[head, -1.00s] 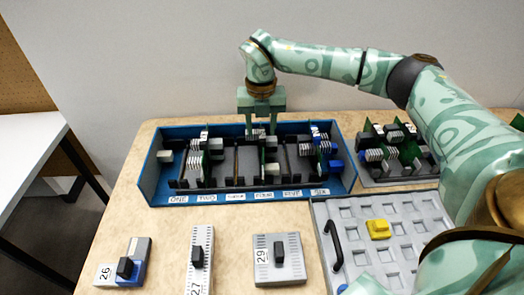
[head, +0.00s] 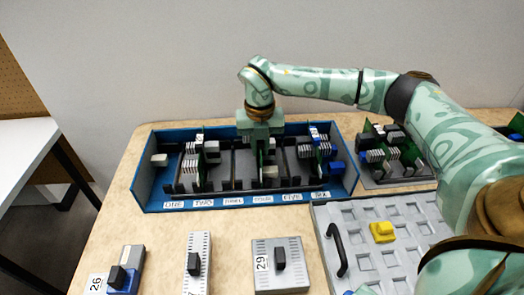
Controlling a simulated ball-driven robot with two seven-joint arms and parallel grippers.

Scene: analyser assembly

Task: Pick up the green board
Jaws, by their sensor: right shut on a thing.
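A blue open case (head: 150,195) stands on the table, with slots labelled ONE to SIX along its front. My right gripper (head: 260,136) points down into the case near slots three and four. It is shut on the upper part of a green board (head: 261,157), which stands upright there with pale and dark parts on its side. The fingertips are partly hidden by the board's parts. Other green boards stand upright in the case, one at the left (head: 202,160) and one at the right (head: 315,160). My left gripper is not in view.
A grey rack with more green boards (head: 390,155) stands right of the case. In front are a grey tray (head: 375,220) with a black handle and a yellow block (head: 382,232), and modules numbered 26 (head: 122,275) and 29 (head: 280,265). A wall stands behind.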

